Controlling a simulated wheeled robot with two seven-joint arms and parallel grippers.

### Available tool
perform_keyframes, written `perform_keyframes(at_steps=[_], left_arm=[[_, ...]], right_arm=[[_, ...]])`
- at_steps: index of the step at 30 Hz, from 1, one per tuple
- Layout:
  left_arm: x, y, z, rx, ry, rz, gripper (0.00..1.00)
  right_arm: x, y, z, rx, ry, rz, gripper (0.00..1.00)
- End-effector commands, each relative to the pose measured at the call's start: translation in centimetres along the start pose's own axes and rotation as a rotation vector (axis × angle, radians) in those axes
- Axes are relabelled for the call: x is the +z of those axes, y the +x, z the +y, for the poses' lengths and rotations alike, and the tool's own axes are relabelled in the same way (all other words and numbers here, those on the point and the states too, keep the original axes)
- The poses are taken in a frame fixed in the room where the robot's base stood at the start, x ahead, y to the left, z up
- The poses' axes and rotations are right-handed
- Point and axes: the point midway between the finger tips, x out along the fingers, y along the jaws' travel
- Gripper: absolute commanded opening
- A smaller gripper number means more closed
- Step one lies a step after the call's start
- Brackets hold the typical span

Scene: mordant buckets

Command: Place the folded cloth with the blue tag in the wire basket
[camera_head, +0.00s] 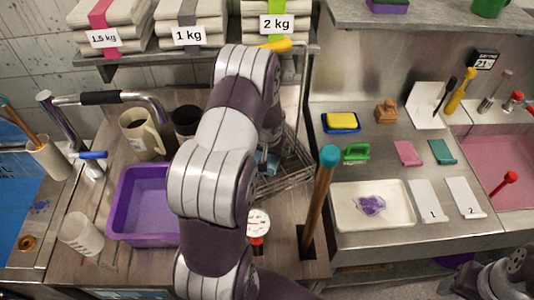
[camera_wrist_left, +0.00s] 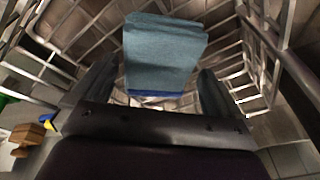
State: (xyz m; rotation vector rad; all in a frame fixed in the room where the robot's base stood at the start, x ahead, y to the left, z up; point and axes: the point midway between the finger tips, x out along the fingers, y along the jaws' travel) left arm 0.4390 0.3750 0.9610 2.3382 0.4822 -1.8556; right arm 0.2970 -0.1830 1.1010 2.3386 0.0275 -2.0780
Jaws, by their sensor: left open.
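The folded cloth (camera_wrist_left: 165,50) is teal-blue, with a darker blue strip, likely its tag, along its lower edge in the left wrist view. It sits inside the wire basket (camera_wrist_left: 60,62), whose wires surround it. In the head view a small bit of the cloth (camera_head: 268,163) shows among the wires of the basket (camera_head: 290,175), mostly hidden behind my left arm. My left gripper (camera_wrist_left: 154,75) is open, with one finger on each side of the cloth's lower end; I cannot tell whether they touch it. My right gripper is out of view.
A purple tub (camera_head: 150,205) stands left of my arm. A teal-topped stick (camera_head: 320,200) rises right of the basket. A white tray (camera_head: 375,225), a sponge (camera_head: 341,121) and small coloured items lie on the right counter. A shelf with labelled cloth stacks (camera_head: 190,35) is above.

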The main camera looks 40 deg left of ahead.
Motion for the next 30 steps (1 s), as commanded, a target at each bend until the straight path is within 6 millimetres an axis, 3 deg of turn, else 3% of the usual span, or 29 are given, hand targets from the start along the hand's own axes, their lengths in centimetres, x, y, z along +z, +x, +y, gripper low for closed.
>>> perform_keyframes(at_steps=[9,13,18,30], left_arm=[[-0.1,-7.5,0.0,0.0,0.0,0.004,1.0],[0.0,-9.9,0.0,0.0,0.0,0.002,1.0],[0.1,-11.1,0.0,0.001,0.0,-0.001,1.0],[0.1,-11.1,0.0,0.0,0.0,-0.001,1.0]], right_arm=[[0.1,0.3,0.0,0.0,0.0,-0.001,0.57],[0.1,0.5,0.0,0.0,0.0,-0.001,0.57],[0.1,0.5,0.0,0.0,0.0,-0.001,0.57],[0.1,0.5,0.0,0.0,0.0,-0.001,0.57]])
